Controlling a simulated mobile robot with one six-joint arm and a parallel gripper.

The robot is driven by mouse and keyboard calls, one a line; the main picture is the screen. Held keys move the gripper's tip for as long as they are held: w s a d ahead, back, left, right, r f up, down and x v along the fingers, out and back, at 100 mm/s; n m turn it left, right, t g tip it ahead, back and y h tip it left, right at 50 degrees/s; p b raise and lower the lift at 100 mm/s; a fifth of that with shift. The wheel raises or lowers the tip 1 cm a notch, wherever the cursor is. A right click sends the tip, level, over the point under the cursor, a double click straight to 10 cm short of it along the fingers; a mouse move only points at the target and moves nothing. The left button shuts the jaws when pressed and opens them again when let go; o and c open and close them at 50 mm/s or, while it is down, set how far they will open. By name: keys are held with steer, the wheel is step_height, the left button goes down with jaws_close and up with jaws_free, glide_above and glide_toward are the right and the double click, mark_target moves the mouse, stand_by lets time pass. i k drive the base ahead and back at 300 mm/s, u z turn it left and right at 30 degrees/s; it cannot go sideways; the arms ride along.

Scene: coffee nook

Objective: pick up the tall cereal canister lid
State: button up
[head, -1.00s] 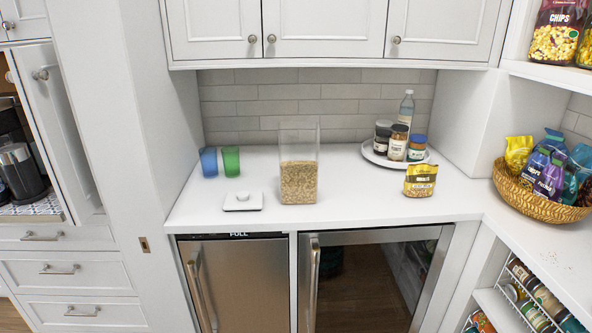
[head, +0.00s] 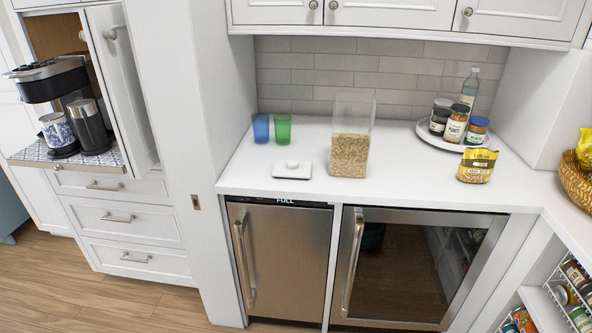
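The tall cereal canister lid (head: 292,169) is a flat white square with a small round knob on top. It lies on the white counter, knob up, just left of the tall clear canister (head: 349,152). The canister stands upright and uncovered, roughly half full of cereal. My gripper is not in view in the head view.
A blue cup (head: 261,127) and a green cup (head: 283,128) stand behind the lid. A yellow bag (head: 477,165) stands to the right, before a round tray (head: 424,131) of jars and a bottle. The counter (head: 254,180) left and front of the lid is clear. Upper cabinets (head: 400,15) overhang the back.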

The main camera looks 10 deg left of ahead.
mark_target(292, 169)
steer(key=z, duration=0.8)
steer(key=i, duration=0.75)
steer(key=u, duration=4.55)
steer(key=i, duration=0.1)
steer(key=z, duration=2.6)
